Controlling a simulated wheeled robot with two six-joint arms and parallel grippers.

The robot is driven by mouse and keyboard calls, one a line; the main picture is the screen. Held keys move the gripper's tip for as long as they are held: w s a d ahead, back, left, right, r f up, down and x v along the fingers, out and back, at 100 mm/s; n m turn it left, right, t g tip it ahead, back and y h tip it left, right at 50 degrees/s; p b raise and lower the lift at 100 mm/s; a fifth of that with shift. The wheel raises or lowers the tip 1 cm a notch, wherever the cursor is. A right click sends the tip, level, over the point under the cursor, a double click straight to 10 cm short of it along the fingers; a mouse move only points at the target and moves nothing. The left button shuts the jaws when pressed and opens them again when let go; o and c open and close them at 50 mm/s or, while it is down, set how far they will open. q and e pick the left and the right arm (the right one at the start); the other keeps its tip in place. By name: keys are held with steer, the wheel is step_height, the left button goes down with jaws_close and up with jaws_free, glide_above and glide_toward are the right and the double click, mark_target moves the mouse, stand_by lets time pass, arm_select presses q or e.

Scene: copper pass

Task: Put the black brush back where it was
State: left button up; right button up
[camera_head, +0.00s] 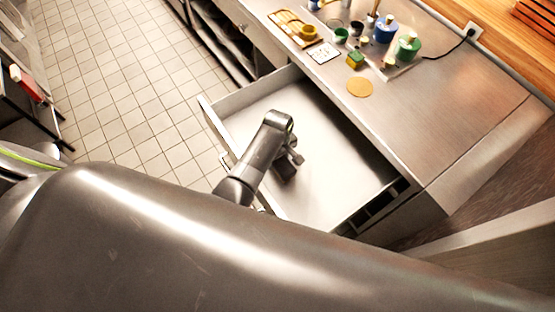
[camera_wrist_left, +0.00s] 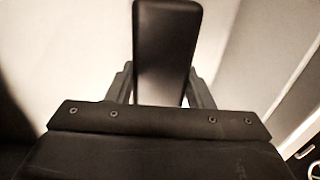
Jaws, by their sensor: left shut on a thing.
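My left gripper (camera_head: 291,160) is down in the open metal drawer (camera_head: 335,140), over its bare floor. In the left wrist view its two fingers (camera_wrist_left: 163,88) are shut on the black brush (camera_wrist_left: 166,45), which shows as a smooth dark oblong block standing out between them. Bristles cannot be made out. In the head view the brush is mostly hidden by the gripper and merges with dark shadow, so I cannot tell whether it touches the drawer floor. My right gripper is not in view.
The steel counter (camera_head: 440,120) beside the drawer carries a tan tray (camera_head: 285,24), a white card (camera_head: 323,52), a yellow-green block (camera_head: 355,60), a tan disc (camera_head: 359,87), a blue bottle (camera_head: 385,30) and a green bottle (camera_head: 407,46). The drawer floor around the gripper looks clear.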

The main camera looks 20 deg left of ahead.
arm_select(q)
steer(key=shift+f, duration=0.95)
steer(key=shift+f, duration=0.15)
steer(key=o, duration=0.9)
steer(key=shift+o, duration=0.2)
step_height(320, 180, up, 12)
steer(key=shift+r, duration=0.15)
steer(key=shift+a, duration=0.1)
